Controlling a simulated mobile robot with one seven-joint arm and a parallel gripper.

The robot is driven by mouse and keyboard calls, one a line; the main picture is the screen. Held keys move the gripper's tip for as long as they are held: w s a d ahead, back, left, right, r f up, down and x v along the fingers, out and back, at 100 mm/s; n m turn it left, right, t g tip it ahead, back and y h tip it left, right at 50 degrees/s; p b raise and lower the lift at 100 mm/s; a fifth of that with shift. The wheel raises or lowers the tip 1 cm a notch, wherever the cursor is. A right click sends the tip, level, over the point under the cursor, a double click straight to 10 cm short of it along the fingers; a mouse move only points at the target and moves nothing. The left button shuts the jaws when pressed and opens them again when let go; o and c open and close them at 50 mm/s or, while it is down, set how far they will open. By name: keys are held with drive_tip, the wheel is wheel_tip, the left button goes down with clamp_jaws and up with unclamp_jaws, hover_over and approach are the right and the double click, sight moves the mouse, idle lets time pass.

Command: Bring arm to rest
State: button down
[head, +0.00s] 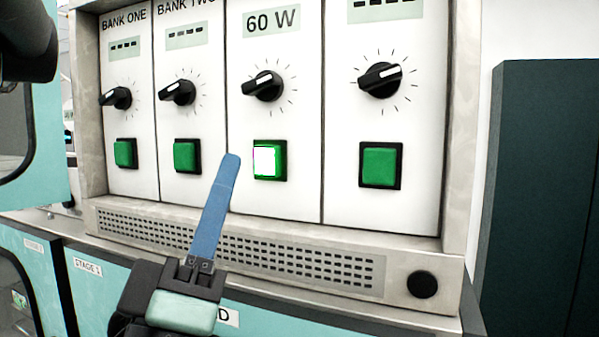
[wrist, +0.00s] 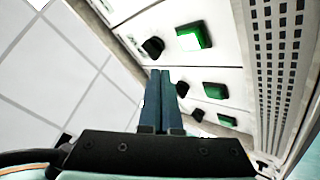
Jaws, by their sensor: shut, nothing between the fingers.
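My gripper (head: 228,165) is shut and empty, its blue fingers pressed together and pointing up in front of the control panel (head: 210,193) in the head view. In the wrist view the closed fingers (wrist: 159,75) show at the middle, with several knobs and green buttons beyond and to the right. In the head view the third module's button (head: 268,160) is lit white, and its display (head: 271,20) reads 60 W.
The other modules have dark green buttons, such as the rightmost one (head: 380,165), and displays showing dashes. A vented ledge (head: 300,262) with a round black knob (head: 421,284) runs below the panel. A dark green cabinet (head: 540,190) stands at right.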

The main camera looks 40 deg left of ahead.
drive_tip(key=w+d+m+t+h+b, duration=0.2)
drive_tip(key=d+m+h+b, duration=0.4)
drive_tip(key=d+m+h, duration=0.5)
drive_tip(key=d+m+t, duration=0.1)
drive_tip(key=d+m, duration=0.5)
drive_tip(key=d, duration=0.8)
drive_tip(key=shift+w+d, duration=0.35)
drive_tip(key=shift+w, duration=0.05)
